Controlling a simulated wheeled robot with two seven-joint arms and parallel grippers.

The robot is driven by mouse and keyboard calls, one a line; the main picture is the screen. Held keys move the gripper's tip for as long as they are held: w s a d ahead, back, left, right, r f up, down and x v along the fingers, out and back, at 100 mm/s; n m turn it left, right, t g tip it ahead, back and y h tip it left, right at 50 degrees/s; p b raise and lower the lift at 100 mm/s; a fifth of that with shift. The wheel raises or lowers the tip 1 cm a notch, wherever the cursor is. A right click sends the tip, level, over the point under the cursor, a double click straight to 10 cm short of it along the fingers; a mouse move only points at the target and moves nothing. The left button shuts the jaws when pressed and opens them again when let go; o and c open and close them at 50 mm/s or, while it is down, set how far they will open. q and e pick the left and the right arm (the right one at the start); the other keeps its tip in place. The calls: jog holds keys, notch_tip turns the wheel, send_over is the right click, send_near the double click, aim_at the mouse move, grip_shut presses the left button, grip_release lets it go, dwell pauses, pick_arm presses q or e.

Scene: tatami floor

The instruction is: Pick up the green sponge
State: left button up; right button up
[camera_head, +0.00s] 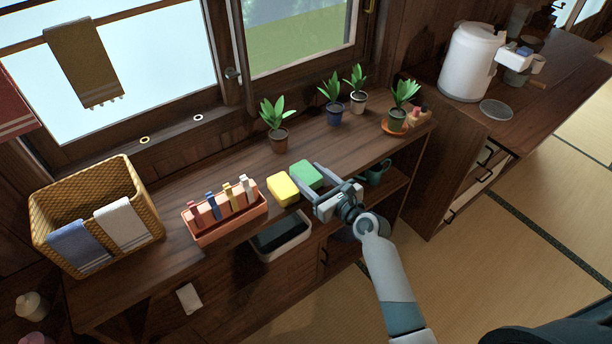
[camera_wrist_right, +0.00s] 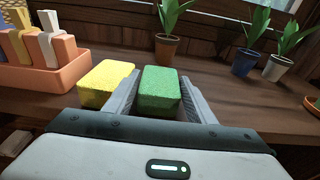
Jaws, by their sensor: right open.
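The green sponge (camera_head: 306,175) lies on the wooden shelf top, right beside the yellow sponge (camera_head: 283,189). My right gripper (camera_head: 314,182) is open at the green sponge, with one finger on each side of it. In the right wrist view the green sponge (camera_wrist_right: 160,90) sits between the two fingers (camera_wrist_right: 162,98), and the yellow sponge (camera_wrist_right: 106,84) is outside the left finger. I cannot tell whether the fingers touch the green sponge. My left gripper is not in view.
An orange rack (camera_head: 228,224) with several pegs stands left of the sponges, and a wicker basket (camera_head: 145,195) farther left. Potted plants (camera_head: 278,138) stand behind. A black bin with a white rim (camera_head: 291,245) is below the shelf edge.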

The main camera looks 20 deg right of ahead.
aim_at(310, 176)
jog(key=shift+c, duration=1.3)
jog(key=c, duration=0.4)
jog(key=shift+r, duration=0.1)
jog(key=shift+c, duration=0.4)
jog(key=shift+r, duration=0.6)
notch_tip(310, 176, up, 2)
jog(key=shift+r+p, duration=0.2)
jog(key=shift+p, duration=0.1)
jog(key=shift+s+d+r, duration=0.3)
jog(key=shift+d+r, duration=0.1)
jog(key=shift+d, duration=0.1)
jog(key=shift+s+d+r, duration=0.25)
jog(key=shift+d+r, duration=0.15)
jog(key=shift+d, duration=0.1)
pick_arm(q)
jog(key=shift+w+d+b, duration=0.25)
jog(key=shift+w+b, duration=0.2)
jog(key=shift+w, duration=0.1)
pick_arm(e)
jog(key=s+d+r, duration=0.4)
jog(key=d+r, duration=0.1)
jog(key=d, duration=0.3)
jog(key=shift+s+r, duration=0.3)
